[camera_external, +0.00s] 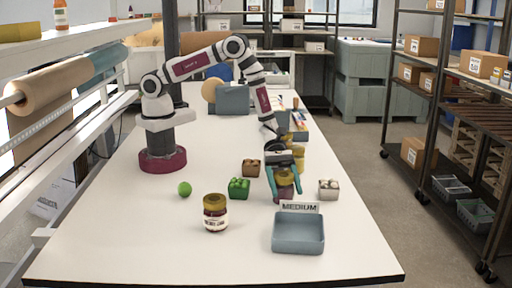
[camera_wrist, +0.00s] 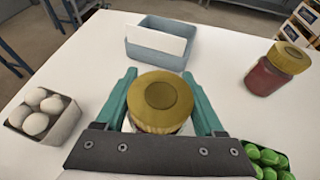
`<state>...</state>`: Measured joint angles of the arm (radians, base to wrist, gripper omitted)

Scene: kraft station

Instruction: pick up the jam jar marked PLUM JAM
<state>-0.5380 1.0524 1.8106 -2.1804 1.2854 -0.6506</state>
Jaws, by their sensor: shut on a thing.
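My gripper (camera_external: 284,188) is shut on a jar (camera_external: 285,180) with a gold lid and dark purplish contents. In the wrist view the round gold lid (camera_wrist: 160,98) sits between the teal fingers of my gripper (camera_wrist: 168,105). The held jar looks upright; I cannot tell whether its base touches the table. Its label cannot be read. A second gold-lidded jar (camera_external: 215,213) with dark red contents and a pale label stands apart at the front left. It also shows at the right of the wrist view (camera_wrist: 275,72).
A blue-grey tray (camera_external: 298,249) with a card reading MEDIUM stands just in front. A carton of green items (camera_external: 239,189), a brown carton (camera_external: 251,168) and an egg carton (camera_external: 329,189) flank my gripper. A green ball (camera_external: 184,188) lies left. The table's front left is clear.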

